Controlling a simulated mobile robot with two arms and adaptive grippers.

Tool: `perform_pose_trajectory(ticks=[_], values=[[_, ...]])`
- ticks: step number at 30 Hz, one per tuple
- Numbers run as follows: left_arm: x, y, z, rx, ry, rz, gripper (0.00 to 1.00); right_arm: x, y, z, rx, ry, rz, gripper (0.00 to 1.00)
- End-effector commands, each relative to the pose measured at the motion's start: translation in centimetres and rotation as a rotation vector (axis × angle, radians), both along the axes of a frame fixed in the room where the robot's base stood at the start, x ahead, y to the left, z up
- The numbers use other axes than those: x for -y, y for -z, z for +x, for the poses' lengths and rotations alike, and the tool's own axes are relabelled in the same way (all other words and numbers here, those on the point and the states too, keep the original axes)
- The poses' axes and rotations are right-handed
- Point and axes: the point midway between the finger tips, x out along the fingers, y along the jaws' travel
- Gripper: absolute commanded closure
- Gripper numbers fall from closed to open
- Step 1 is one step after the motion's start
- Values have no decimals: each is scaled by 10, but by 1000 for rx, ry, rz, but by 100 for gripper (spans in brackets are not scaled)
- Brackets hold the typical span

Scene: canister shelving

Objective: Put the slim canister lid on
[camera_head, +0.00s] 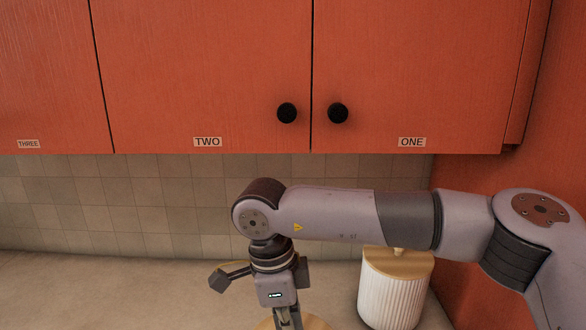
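My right gripper (288,318) points down at the bottom edge of the view, its arm reaching in from the right. Its fingertips are cut off by the frame, so I cannot tell whether it is open or shut. A round light-wood surface (316,323), apparently a lid, shows beneath and around the fingers. Whether they hold it is hidden. A white ribbed canister (388,292) with a wooden, knobbed lid (405,262) stands on the counter to the right, partly behind my arm. I cannot tell which is the slim canister. My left gripper is not in view.
The beige counter (110,295) is clear at left. Shut orange cupboards labelled TWO (207,142) and ONE (411,142) hang above. An orange side panel (480,260) bounds the right.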

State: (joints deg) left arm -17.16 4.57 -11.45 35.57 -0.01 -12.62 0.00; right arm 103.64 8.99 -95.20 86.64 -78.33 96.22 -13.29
Motion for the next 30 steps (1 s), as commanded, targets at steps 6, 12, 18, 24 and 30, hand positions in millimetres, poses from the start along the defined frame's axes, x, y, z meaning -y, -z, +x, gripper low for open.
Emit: perform_pose_trajectory(ticks=[6,12,18,24,30], values=[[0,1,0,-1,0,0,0,0,1,0,-1,0,0,100],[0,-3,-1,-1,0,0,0,0,-5,0,0,0,0,100],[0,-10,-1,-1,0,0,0,0,-22,0,1,0,1,100],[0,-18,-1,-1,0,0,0,0,-38,0,2,0,0,100],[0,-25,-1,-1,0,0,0,0,-54,0,1,0,0,100]])
